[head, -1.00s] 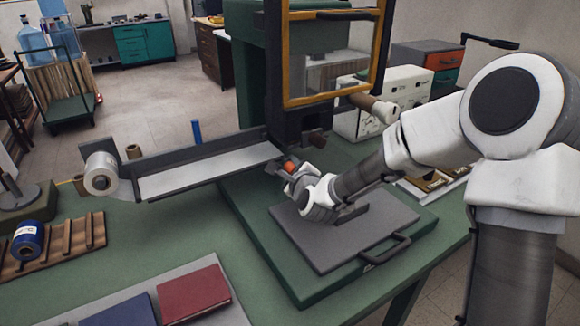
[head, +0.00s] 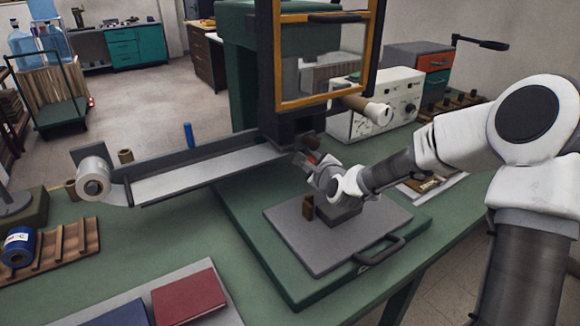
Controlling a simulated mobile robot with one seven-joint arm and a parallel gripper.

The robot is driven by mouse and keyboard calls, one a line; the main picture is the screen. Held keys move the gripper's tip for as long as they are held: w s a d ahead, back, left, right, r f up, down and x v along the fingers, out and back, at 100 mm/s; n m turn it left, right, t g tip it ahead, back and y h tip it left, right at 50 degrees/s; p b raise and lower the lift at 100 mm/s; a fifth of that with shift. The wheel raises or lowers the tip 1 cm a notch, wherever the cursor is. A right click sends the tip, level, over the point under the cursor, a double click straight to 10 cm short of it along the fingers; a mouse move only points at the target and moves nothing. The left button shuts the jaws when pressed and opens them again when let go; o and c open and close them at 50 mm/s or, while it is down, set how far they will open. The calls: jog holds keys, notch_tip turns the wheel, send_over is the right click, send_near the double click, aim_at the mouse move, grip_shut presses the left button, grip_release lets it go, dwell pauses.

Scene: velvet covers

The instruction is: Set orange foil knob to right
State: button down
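A small orange-red patch (head: 313,157) shows at my gripper (head: 306,162), just below the press head in the head view. I cannot tell whether it is the orange foil knob or part of my gripper. My gripper points left, at the right end of the grey foil trough (head: 200,178). The fingers are small and dark, and I cannot tell whether they are open or shut. A brown round knob (head: 309,140) sits on the press just above and behind my gripper. The white control box (head: 378,110) behind my arm carries small dark knobs; no orange one is clear there.
A foil roll (head: 93,187) hangs at the trough's left end. An orange-framed guard (head: 325,103) stands above. Red book (head: 188,298) front left.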

jog(key=w+d, duration=0.3)
jog(key=d, duration=0.1)
jog(key=w+d+p, duration=0.1)
jog(key=w+d, duration=0.1)
jog(key=d, duration=0.2)
jog(key=w+d, duration=0.3)
jog(key=d, duration=0.1)
jog(key=shift+w+d+p, duration=0.3)
jog(key=shift+d, duration=0.1)
jog(key=shift+w+d, duration=0.15)
jog(key=shift+d, duration=0.15)
jog(key=shift+r, duration=0.1)
jog(key=c, duration=0.6)
grip_release()
jog(key=shift+w+d, duration=0.1)
jog(key=shift+o, duration=0.2)
jog(key=p+v, duration=0.3)
jog(key=v, duration=1.4)
jog(key=shift+s, duration=0.25)
